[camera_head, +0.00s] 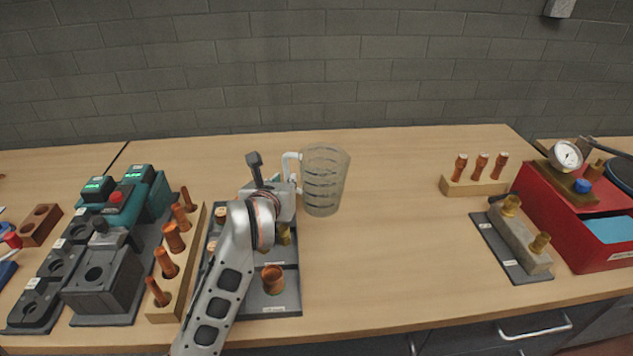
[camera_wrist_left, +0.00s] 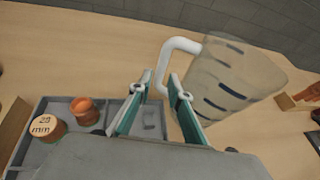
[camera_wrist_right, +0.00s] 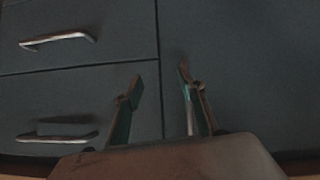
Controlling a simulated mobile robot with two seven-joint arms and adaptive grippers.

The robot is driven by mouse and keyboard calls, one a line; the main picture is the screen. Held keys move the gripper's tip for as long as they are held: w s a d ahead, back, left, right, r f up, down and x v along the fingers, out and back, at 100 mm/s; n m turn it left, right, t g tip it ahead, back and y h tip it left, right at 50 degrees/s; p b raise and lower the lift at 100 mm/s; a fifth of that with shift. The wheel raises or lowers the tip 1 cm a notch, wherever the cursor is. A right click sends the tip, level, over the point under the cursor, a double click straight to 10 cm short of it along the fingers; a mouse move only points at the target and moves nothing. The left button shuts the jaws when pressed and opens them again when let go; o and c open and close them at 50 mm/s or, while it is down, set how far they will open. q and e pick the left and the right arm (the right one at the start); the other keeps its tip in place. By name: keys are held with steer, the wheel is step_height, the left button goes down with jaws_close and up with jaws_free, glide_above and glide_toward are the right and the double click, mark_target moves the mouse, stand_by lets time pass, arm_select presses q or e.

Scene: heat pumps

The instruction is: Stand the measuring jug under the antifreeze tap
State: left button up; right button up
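The measuring jug (camera_head: 324,182) is clear, with dark marks and a white handle (camera_head: 290,158) on its left side. It looks upright near the middle of the bench. In the left wrist view the jug (camera_wrist_left: 235,80) is at upper right. My left gripper (camera_wrist_left: 160,76) is at the handle (camera_wrist_left: 166,62), whose lower part shows between the parted fingertips. I see a gap there and no clear grip. My right gripper (camera_wrist_right: 160,75) is open and empty, facing dark drawer fronts. I cannot pick out the antifreeze tap; my left arm hides part of the bench.
A dark tray (camera_head: 283,301) with copper and brass parts lies under my left arm. A wooden rack (camera_head: 163,312) of copper pieces and teal-topped units (camera_head: 150,190) stand left. A small rack (camera_head: 470,188), a brass-fitted block (camera_head: 520,240) and a red case (camera_head: 565,240) stand right.

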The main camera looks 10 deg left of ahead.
arm_select(q)
steer(key=shift+x, duration=1.4)
jaws_close()
